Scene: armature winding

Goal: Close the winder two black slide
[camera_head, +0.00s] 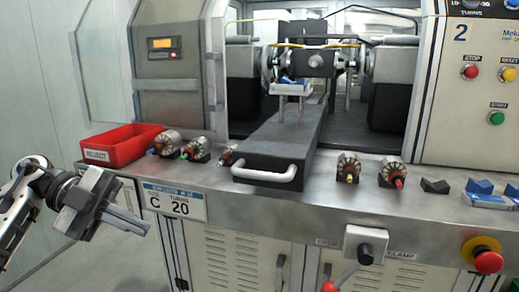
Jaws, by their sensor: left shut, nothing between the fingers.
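The black slide (278,146) of winder two runs from inside the machine out to the front of the steel ledge. Its light curved handle (264,175) is at the near end, over the ledge's front edge. A small stand with a blue and white top (291,88) rises from the slide's far part, below the winding head (315,62). My left gripper (146,229) is at the lower left, in front of the ledge and well apart from the handle. Its fingers are together and hold nothing. My right gripper is not in view.
A red bin (122,146) stands on the ledge's left. Wound armatures (168,142) lie on both sides of the slide, one (348,166) just right of the handle. A clamp lever (365,253) and a red emergency button (488,261) stick out of the front panel.

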